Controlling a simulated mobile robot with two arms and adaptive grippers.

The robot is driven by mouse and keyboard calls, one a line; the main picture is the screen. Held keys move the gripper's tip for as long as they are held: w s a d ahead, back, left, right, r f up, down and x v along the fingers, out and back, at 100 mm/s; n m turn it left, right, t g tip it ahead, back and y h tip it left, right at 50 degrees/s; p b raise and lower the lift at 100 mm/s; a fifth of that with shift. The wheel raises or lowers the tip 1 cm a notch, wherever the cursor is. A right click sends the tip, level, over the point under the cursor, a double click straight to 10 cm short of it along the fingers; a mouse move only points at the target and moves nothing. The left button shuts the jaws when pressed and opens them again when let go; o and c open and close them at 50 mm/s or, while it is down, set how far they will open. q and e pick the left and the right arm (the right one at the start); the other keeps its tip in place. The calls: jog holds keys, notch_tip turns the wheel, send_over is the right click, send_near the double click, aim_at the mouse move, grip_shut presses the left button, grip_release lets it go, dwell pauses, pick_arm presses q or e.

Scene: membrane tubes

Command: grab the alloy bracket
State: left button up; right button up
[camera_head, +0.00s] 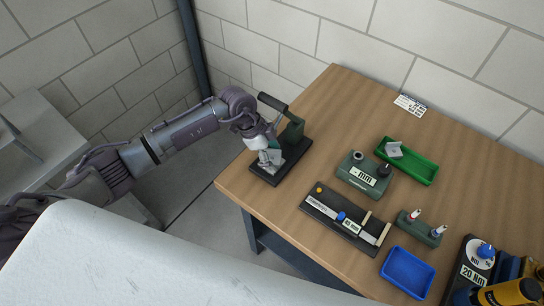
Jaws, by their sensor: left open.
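A small light-grey angular metal piece (394,150), which looks like the alloy bracket, lies at the left end of the green tray (425,171). My left gripper (268,154) is at the dark-green lever press (292,137) on the table's left corner. It is open, pointing down over the press's black base (283,168). Pale silvery parts show at its fingertips; I cannot tell whether a separate piece is among them. The gripper is well to the left of the green tray. My right gripper is not in view.
On the wooden table (325,95) stand a green device with a display (364,175), a black board with a slide scale (347,217), a small green holder (420,227), a blue tray (408,272) and a torque gauge (474,270). The table's back left is clear.

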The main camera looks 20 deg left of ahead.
pick_arm(q)
jog(key=c, duration=1.2)
jog(key=shift+c, duration=0.2)
